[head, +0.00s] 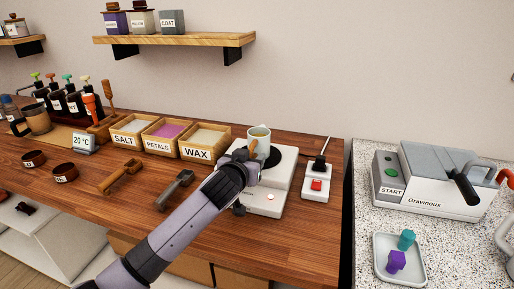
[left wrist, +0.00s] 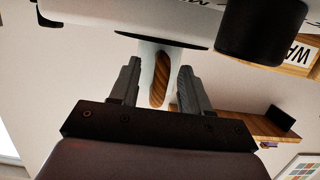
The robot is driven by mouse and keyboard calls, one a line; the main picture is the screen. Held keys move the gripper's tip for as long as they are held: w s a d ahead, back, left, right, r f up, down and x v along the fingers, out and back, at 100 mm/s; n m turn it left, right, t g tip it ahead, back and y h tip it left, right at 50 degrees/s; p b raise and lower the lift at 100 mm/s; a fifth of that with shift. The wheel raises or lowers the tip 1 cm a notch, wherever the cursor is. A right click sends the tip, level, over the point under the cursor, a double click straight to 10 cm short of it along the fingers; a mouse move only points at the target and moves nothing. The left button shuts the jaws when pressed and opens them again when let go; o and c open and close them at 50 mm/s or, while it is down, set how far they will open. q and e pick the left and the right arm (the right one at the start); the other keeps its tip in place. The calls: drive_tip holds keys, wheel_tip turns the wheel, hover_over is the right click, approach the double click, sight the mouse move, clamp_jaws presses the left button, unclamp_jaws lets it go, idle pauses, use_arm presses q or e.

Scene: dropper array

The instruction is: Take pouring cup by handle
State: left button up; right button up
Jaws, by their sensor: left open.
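The pouring cup (head: 259,134) is pale with yellowish contents and stands upright on the white hotplate (head: 266,200). My left arm hides its lower part in the head view. My left gripper (head: 243,155) is open at the near side of the cup. In the left wrist view the cup's wooden handle (left wrist: 161,78) shows between the two spread fingers of the left gripper (left wrist: 158,88), with gaps on both sides. The fingers do not appear to touch the handle. My right gripper is not in view.
Wooden boxes of salt (head: 124,140), petals (head: 160,147) and wax (head: 199,154) stand left of the hotplate. A red-button switch box (head: 318,183) stands close on its right. A grey machine (head: 430,195) and tray (head: 381,266) occupy the right counter.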

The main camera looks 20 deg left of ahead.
use_arm(q)
clamp_jaws()
drive_tip(key=shift+r, duration=0.1)
drive_tip(key=shift+r, duration=0.1)
drive_tip(key=shift+r+p, duration=1.25)
drive_tip(key=shift+p, duration=0.05)
drive_tip(key=shift+r, duration=2.6)
